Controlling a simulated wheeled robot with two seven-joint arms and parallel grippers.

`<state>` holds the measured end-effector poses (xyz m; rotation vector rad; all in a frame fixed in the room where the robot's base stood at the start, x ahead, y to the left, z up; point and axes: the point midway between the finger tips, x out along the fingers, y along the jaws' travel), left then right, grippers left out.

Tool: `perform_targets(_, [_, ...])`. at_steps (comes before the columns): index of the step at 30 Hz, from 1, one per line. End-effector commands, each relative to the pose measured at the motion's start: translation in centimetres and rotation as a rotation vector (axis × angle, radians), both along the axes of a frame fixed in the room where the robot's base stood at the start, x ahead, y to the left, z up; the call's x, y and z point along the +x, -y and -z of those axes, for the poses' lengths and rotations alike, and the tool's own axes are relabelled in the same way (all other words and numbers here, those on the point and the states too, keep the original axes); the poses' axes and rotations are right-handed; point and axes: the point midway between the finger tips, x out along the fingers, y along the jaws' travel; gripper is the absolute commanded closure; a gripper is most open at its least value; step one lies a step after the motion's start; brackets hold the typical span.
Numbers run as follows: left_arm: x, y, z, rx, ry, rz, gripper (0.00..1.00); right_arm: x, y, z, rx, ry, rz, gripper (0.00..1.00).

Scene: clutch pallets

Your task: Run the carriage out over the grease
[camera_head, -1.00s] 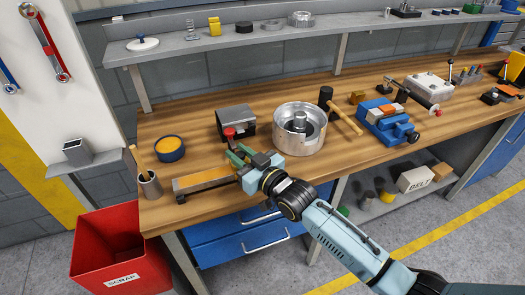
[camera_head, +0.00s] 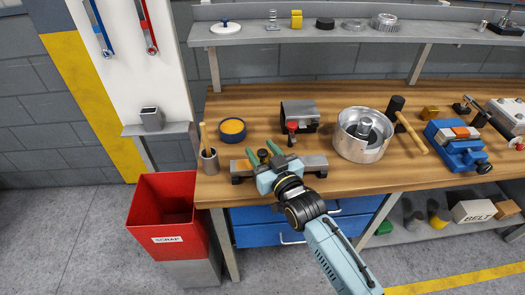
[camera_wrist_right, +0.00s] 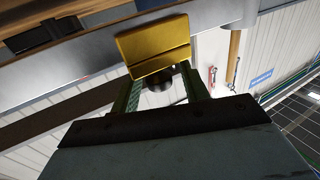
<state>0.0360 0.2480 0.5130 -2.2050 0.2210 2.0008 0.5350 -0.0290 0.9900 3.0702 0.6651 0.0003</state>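A long grey slideway (camera_head: 315,163) lies along the bench's front edge. My right gripper (camera_head: 265,156) is over its left half. Its two green fingers stand apart and hide what is beneath them in the head view. In the right wrist view a brass-yellow block (camera_wrist_right: 153,45), apparently the carriage, is just beyond the fingertips against the grey slideway. A dark round part (camera_wrist_right: 160,79) shows between the fingers; whether they press on it I cannot tell. No grease shows clearly on the slideway. A round pot (camera_head: 232,129) with amber contents stands behind its left end. My left gripper is out of view.
A cup (camera_head: 208,162) with a wooden handle stands left of the slideway. Behind it are a red knob (camera_head: 291,126) and a grey box (camera_head: 300,113). A metal drum (camera_head: 360,147) stands to the right. A red scrap bin (camera_head: 165,215) is below left.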

Motion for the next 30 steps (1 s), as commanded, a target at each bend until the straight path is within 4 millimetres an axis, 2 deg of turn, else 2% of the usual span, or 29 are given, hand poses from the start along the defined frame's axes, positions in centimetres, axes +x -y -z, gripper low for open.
perform_targets(7, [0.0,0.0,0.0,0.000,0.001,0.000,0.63,-0.1,0.0,0.0,0.000,0.000,0.000,0.55])
perform_targets(11, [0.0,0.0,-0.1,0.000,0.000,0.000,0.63,-1.1,0.5,0.1,0.000,-0.002,0.000,0.55])
perform_targets(24, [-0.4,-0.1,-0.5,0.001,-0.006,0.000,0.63,-9.4,4.3,0.1,-0.001,-0.002,0.000,0.55])
perform_targets(30, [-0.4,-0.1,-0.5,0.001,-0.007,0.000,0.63,-11.7,5.3,0.1,-0.001,-0.002,0.000,0.55])
